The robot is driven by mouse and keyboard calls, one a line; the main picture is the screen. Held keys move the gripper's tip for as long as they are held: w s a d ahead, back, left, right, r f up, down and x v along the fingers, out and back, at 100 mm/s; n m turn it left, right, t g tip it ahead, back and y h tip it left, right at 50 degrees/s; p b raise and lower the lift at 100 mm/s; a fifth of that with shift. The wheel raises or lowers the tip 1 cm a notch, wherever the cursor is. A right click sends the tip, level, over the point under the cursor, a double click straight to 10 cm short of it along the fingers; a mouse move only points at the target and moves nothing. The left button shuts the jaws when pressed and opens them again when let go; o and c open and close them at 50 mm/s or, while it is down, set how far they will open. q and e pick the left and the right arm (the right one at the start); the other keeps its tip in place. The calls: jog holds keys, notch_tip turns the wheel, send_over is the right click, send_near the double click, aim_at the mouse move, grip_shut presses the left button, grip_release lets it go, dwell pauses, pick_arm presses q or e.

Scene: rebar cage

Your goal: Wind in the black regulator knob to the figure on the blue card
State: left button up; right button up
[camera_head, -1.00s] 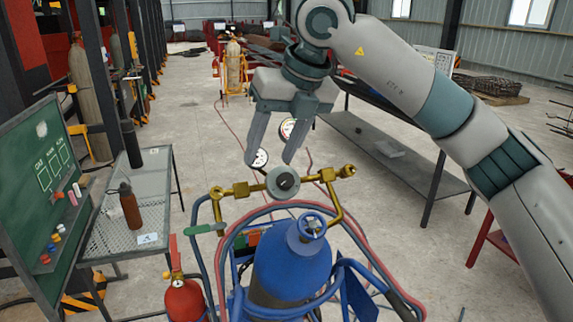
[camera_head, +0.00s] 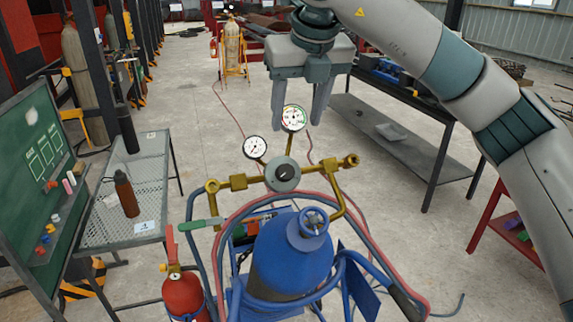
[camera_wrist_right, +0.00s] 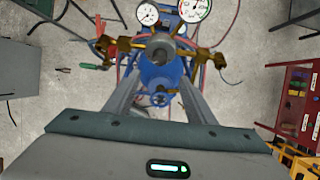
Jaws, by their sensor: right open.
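The regulator knob (camera_head: 285,174) is a small dark knob on a round grey body, between brass fittings above a blue cylinder. It also shows in the right wrist view (camera_wrist_right: 160,58), ahead of and between my fingers. My right gripper (camera_head: 298,122) is open and empty, with its fingers pointing down. In the head view it is above and slightly right of the knob, apart from it, with a gauge showing between its fingers. A small white card with a blue mark (camera_head: 146,226) lies on the mesh table; its figure is too small to read surely. My left gripper is out of view.
Two round gauges, the left (camera_head: 255,147) and the right (camera_head: 293,118), stand above the regulator. The blue cylinder (camera_head: 290,262) has hoses around it, with a red extinguisher (camera_head: 184,296) beside it. A mesh table (camera_head: 105,233) with bottles stands left; a grey workbench (camera_head: 410,150) stands behind right.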

aim_at(286, 169)
jog(key=p+x, duration=0.6)
jog(key=x, duration=1)
jog(key=shift+p, duration=0.35)
jog(key=c, duration=1)
